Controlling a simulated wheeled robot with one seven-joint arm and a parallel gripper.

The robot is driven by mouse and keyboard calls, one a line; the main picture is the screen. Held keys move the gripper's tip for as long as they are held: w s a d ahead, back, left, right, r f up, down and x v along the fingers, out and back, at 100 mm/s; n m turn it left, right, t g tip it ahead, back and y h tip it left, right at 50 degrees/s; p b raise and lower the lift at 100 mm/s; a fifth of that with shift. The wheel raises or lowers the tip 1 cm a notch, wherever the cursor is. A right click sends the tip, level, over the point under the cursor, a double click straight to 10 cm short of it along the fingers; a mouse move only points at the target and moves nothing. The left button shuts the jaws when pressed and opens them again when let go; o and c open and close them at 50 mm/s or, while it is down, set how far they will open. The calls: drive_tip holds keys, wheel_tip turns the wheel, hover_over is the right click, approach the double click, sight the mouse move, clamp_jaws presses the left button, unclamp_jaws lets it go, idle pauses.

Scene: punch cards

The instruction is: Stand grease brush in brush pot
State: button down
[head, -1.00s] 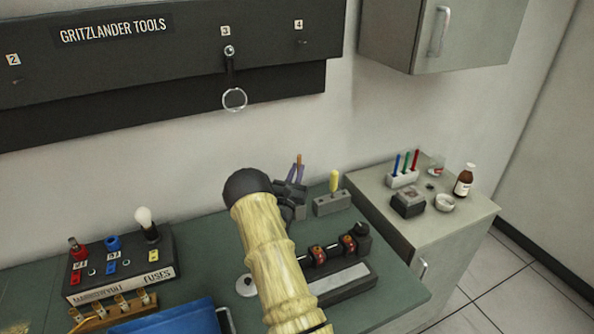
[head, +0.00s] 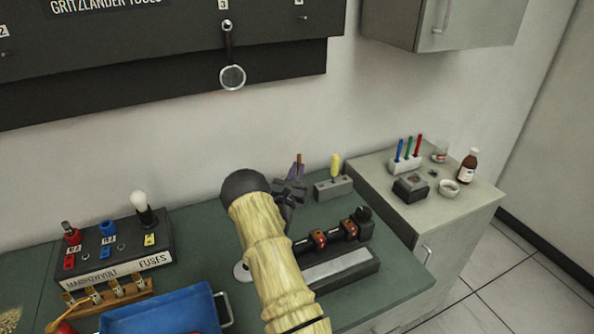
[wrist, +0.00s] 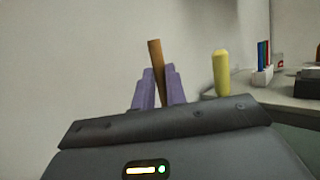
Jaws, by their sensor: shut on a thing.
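My gripper (head: 298,172) has purple fingers and is above the back of the green bench. In the wrist view (wrist: 159,88) it is shut on a thin brown stick, which I take as the handle of the grease brush (wrist: 156,62); it also shows in the head view (head: 299,158). The handle stands nearly upright, leaning slightly. The brush's lower end is hidden by my gripper body. I cannot make out the brush pot for sure; my arm covers part of the bench.
A grey block (head: 323,191) holding a yellow-handled tool (head: 336,166) stands just right of my gripper. A black device with red-orange parts (head: 334,263) lies in front. A fuse box (head: 110,264) and blue tray (head: 170,318) are left. A side cabinet (head: 370,168) carries pens, bowl and bottle.

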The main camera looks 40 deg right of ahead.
drive_tip(key=shift+f+b, duration=0.3)
drive_tip(key=shift+f, duration=0.25)
drive_tip(key=c, duration=1.3)
unclamp_jaws()
drive_tip(key=shift+c, duration=0.2)
drive_tip(key=shift+r, duration=0.1)
wheel_tip(320, 180, up, 10)
drive_tip(key=b, duration=0.2)
drive_tip(key=shift+w, duration=0.1)
